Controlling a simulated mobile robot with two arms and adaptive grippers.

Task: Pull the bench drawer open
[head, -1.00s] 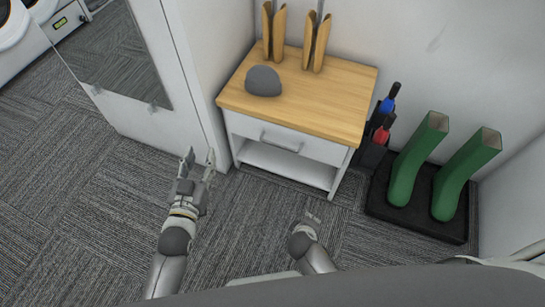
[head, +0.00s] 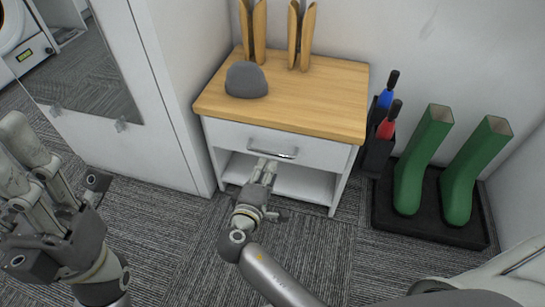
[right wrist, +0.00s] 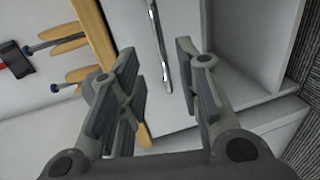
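The bench (head: 300,105) has a wooden top and a white body, with an open shelf below its drawer (head: 322,153). The drawer looks closed. Its metal bar handle (head: 273,153) is on the drawer front. My right gripper (head: 266,166) is just in front of and below the handle. In the right wrist view its fingers (right wrist: 158,75) are spread, with the handle (right wrist: 159,45) ahead in the gap between them and nothing gripped. My left gripper (head: 22,162) is large at the lower left, far from the bench, with its fingers apart and empty.
Green boots (head: 421,160) stand on a black tray (head: 385,212) at the right, beside a dark holder (head: 376,155). A mirrored white cabinet (head: 160,150) stands left. Carpet in front is open.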

